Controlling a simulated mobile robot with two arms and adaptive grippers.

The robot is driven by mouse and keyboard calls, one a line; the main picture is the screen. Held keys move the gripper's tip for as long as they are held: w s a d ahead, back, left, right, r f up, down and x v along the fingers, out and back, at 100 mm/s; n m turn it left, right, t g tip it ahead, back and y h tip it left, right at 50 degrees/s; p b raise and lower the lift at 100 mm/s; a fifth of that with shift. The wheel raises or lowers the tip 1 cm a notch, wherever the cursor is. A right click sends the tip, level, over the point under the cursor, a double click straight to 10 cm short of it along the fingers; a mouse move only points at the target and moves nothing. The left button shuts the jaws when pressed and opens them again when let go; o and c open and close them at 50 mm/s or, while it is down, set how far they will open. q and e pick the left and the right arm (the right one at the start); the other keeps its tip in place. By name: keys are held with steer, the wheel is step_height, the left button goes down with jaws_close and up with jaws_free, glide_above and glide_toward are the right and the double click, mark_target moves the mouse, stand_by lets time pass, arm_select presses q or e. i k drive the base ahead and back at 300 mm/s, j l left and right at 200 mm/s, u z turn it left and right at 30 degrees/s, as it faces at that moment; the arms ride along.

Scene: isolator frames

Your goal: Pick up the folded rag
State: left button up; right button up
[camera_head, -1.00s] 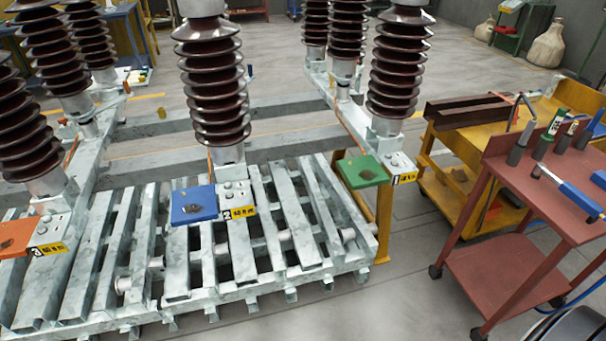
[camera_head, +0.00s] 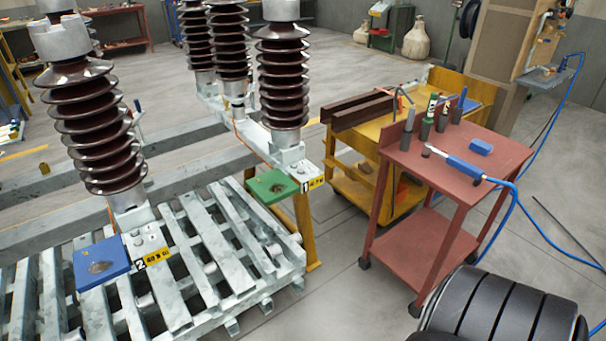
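A small blue block-like item (camera_head: 480,146), which looks like the folded rag, lies on the top of the red cart (camera_head: 515,152). It is at the right of the head view, behind a blue-handled tool (camera_head: 464,168) and apart from it. At this size I cannot make out its folds. Neither of my grippers is in view.
Upright bottles and tools, one a green bottle (camera_head: 431,110), stand along the cart's left side. A blue hose (camera_head: 510,215) runs from the tool to the floor. A yellow cart (camera_head: 372,140) stands behind. Insulators on a grey metal frame (camera_head: 215,255) fill the left.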

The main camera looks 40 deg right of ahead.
mark_target(480, 146)
steer(key=z, duration=2.55)
steer(key=u, duration=2.1)
steer(key=z, duration=2.1)
steer(key=i+l+u, duration=0.15)
steer(key=i+l, duration=0.45)
steer(key=i, duration=0.05)
